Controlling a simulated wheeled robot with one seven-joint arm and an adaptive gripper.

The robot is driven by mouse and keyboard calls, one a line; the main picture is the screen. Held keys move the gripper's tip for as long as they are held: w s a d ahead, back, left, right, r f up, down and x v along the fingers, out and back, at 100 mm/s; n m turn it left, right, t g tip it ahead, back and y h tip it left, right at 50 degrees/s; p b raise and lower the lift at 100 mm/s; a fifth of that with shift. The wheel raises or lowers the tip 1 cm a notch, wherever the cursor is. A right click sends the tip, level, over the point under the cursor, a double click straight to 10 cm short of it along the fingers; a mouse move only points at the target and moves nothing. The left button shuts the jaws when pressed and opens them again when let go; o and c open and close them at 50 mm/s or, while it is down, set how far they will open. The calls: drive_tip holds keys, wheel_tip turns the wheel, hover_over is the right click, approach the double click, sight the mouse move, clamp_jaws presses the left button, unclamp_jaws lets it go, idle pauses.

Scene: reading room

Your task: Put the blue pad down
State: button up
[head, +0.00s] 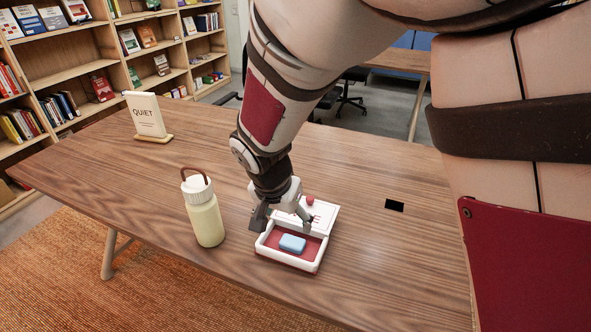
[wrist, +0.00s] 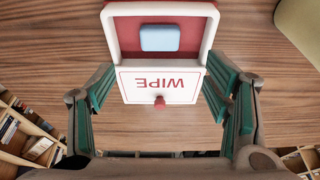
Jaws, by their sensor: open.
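The blue pad (head: 292,243) lies on the red floor of a white-rimmed tray (head: 262,248) on the table. In the wrist view the pad (wrist: 160,38) rests inside the tray's red recess, apart from its walls. A white panel marked WIPE (wrist: 160,84) with a red knob (wrist: 159,102) adjoins the recess. My gripper (head: 281,222) is open above the tray, its fingers spread to either side of the panel. In the wrist view the open gripper (wrist: 164,108) has nothing between its fingers, and the pad is beyond the fingertips.
A pale yellow bottle (head: 205,218) with a white lid stands just left of the tray. A QUIET sign (head: 146,115) stands farther back on the wooden table (head: 100,160). A small black rectangle (head: 394,205) lies to the right.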

drive_tip(key=s+d+r+n+g+y, duration=0.1)
drive_tip(key=s+d+r, duration=0.45)
drive_tip(key=d, duration=0.25)
drive_tip(key=s+d+r, duration=0.4)
drive_tip(key=d+r, duration=0.3)
drive_tip(key=d, duration=0.1)
drive_tip(key=s+d+r+n, duration=0.1)
drive_tip(key=s+d, duration=0.2)
drive_tip(key=s, duration=0.5)
drive_tip(key=s+d+r+n, duration=0.2)
drive_tip(key=s+d, duration=0.2)
drive_tip(key=s, duration=0.4)
drive_tip(key=shift+s+d+r, duration=0.15)
drive_tip(key=shift+r, duration=0.05)
drive_tip(key=shift+r, duration=0.1)
wheel_tip(320, 180, up, 10)
drive_tip(key=t+p, duration=0.2)
drive_tip(key=p, duration=0.6)
drive_tip(key=shift+f, duration=0.25)
